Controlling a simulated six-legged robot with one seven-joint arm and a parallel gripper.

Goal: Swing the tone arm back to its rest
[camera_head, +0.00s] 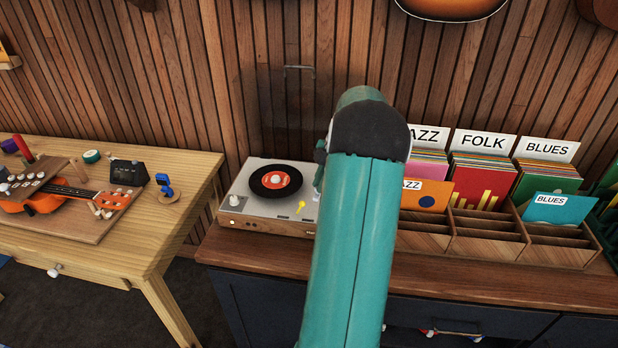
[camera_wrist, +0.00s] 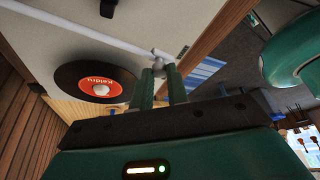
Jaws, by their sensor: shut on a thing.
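The turntable (camera_head: 250,210) sits on the dark-topped cabinet, with a black record (camera_head: 275,180) bearing a red label. In the wrist view the record (camera_wrist: 95,85) lies on the pale deck (camera_wrist: 150,18). The white tone arm (camera_wrist: 105,36) runs across the deck beside the record and appears clear of its edge. My gripper (camera_wrist: 163,72) is shut on the tone arm's end, its two green fingers close together around it. In the head view my teal arm covers the turntable's right side, hiding the tone arm and most of my gripper.
Record bins (camera_head: 480,235) with JAZZ, FOLK and BLUES cards stand right of my arm. A wooden workbench (camera_head: 150,235) with an orange ukulele (camera_head: 50,195) is at left, across a gap. A slatted wall (camera_head: 260,90) rises behind the turntable.

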